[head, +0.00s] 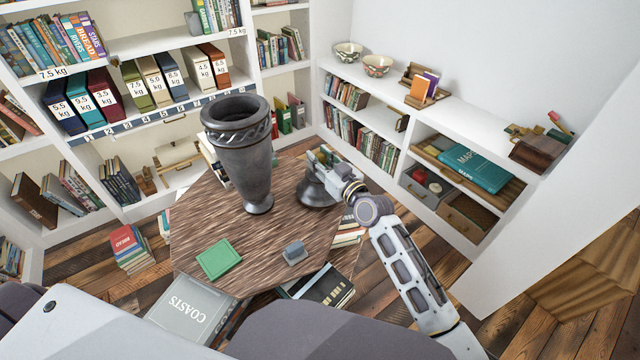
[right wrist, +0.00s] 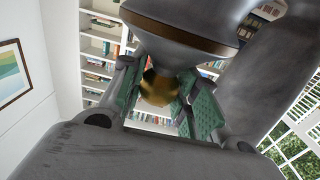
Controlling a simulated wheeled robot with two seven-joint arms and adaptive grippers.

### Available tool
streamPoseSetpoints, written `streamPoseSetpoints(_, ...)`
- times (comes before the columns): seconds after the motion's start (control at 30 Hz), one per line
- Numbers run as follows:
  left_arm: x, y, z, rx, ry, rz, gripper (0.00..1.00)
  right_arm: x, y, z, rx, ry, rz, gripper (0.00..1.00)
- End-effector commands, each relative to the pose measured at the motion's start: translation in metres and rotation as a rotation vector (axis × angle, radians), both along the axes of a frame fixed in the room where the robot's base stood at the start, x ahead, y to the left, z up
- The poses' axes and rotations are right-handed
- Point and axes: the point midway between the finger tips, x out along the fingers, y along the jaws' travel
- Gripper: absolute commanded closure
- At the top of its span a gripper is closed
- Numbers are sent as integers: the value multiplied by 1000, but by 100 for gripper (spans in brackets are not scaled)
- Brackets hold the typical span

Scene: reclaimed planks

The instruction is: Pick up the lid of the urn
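The tall dark grey urn (head: 243,165) stands upright and open-topped on the round wooden table (head: 205,220). Its grey lid (head: 317,195) is just right of the urn's foot, partly covered by my right gripper (head: 322,160). In the right wrist view the lid's wide grey body with a brown band (right wrist: 180,35) fills the top. Its golden knob (right wrist: 160,88) lies between the green-padded fingers of my right gripper (right wrist: 165,95). The fingers look apart around the knob, and I see no clear contact. My left gripper is not in view.
A green book (head: 215,259) and a small grey object (head: 294,253) lie on the table's near side. Bookshelves with weighted binders (head: 140,85) stand behind. A low white shelf (head: 385,95) with bowls runs along the right. Books are stacked on the floor (head: 130,248).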

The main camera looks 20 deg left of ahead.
Motion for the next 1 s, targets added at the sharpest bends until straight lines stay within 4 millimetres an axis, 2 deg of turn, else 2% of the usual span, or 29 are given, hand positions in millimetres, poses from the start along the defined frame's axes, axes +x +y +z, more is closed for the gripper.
streamPoseSetpoints(0.03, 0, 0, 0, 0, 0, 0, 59, 0, 0, 0, 0, 0, 0, 84)
streamPoseSetpoints(0.17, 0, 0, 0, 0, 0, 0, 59, 0, 0, 0, 0, 0, 0, 100)
streamPoseSetpoints(0.77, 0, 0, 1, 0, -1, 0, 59, 0, 0, 4, 3, -3, 0, 100)
streamPoseSetpoints(1.0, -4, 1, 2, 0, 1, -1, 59, 0, 0, 23, 4, -5, 0, 100)
